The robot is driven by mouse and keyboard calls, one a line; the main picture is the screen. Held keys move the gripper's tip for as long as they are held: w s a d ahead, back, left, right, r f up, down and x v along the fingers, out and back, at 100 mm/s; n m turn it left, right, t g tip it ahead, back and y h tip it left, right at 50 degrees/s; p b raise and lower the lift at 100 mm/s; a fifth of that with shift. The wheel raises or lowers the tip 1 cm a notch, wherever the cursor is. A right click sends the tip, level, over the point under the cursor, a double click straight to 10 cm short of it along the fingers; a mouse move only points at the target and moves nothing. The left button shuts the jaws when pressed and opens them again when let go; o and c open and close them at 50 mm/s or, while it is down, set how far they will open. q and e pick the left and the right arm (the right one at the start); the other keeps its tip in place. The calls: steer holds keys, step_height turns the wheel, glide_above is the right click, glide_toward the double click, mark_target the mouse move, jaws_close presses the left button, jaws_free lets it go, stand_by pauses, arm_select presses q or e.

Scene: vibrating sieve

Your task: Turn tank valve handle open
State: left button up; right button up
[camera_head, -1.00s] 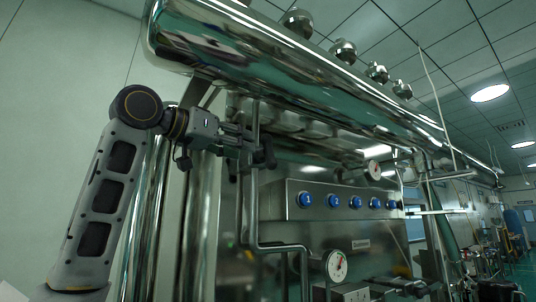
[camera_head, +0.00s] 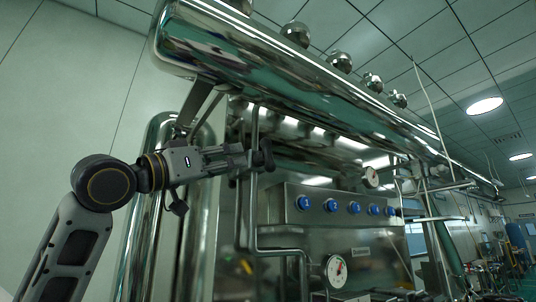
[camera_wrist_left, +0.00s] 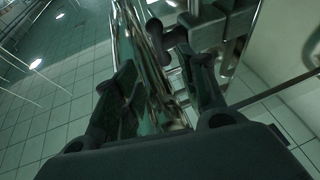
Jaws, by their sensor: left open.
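A dark valve handle (camera_head: 267,155) sits on a thin vertical steel pipe (camera_head: 246,205) below the large polished tank. In the left wrist view the dark handle (camera_wrist_left: 170,40) shows just beyond the fingertips, near the right finger. My left gripper (camera_head: 240,156) reaches in from the left, nearly level, with its tips close beside the handle. In the left wrist view my left gripper (camera_wrist_left: 163,66) has its fingers spread apart, with nothing clearly held. Whether a finger touches the handle I cannot tell. My right gripper is out of view.
The long polished tank (camera_head: 300,85) runs overhead, close above my arm. A steel panel with blue knobs (camera_head: 331,205) and a pressure gauge (camera_head: 336,270) stand right of the pipe. A vertical steel column (camera_head: 160,240) stands behind my arm. The wall at left is clear.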

mark_target(268, 153)
arm_select(q)
steer(key=shift+w, duration=0.1)
steer(key=p+x, duration=0.4)
steer(key=x, duration=0.7)
steer(key=shift+d+r, duration=0.1)
steer(key=shift+r, duration=0.1)
steer(key=shift+p+x, duration=0.7)
steer(key=shift+x, duration=0.55)
steer(key=shift+c, duration=0.3)
jaws_close()
